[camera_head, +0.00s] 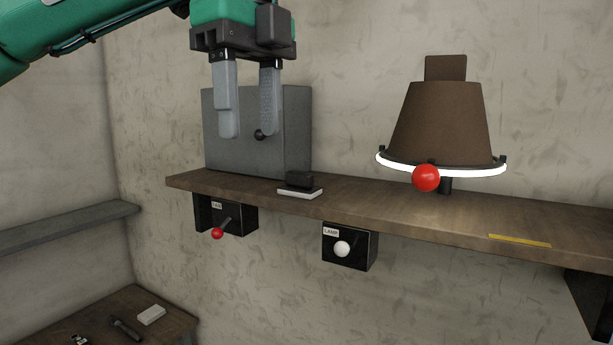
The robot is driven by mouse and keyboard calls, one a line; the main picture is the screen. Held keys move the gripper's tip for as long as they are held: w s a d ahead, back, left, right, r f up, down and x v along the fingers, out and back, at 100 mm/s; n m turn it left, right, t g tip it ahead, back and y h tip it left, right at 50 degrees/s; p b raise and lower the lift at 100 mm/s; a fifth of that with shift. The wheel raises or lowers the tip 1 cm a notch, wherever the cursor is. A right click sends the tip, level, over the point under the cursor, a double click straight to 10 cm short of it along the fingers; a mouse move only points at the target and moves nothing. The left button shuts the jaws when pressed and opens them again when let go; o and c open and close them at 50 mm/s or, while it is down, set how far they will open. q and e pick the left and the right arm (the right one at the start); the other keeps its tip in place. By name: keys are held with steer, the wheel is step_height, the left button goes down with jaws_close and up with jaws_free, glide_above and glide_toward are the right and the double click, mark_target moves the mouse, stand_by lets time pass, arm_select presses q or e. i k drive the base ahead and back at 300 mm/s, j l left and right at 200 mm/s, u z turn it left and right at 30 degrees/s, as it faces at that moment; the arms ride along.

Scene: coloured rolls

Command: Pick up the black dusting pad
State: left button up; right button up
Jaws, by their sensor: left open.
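The black dusting pad (301,179) appears to be the small black block on the wooden shelf. It rests on a thin white plate (300,193) near the shelf's front edge. My left gripper (249,132) hangs above the shelf, fingers pointing down and apart, with nothing between them. It is higher than the pad and to its left, not touching it. It partly covers a grey panel behind. My right gripper is not in view.
The grey panel (290,130) stands at the back of the wooden shelf (370,200). A brown lamp (440,125) with a lit ring and red ball (426,178) stands to the right. Two black lever boxes hang below the shelf. A low table (130,305) holds small items.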

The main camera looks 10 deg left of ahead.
mark_target(299, 184)
steer(key=i, duration=0.9)
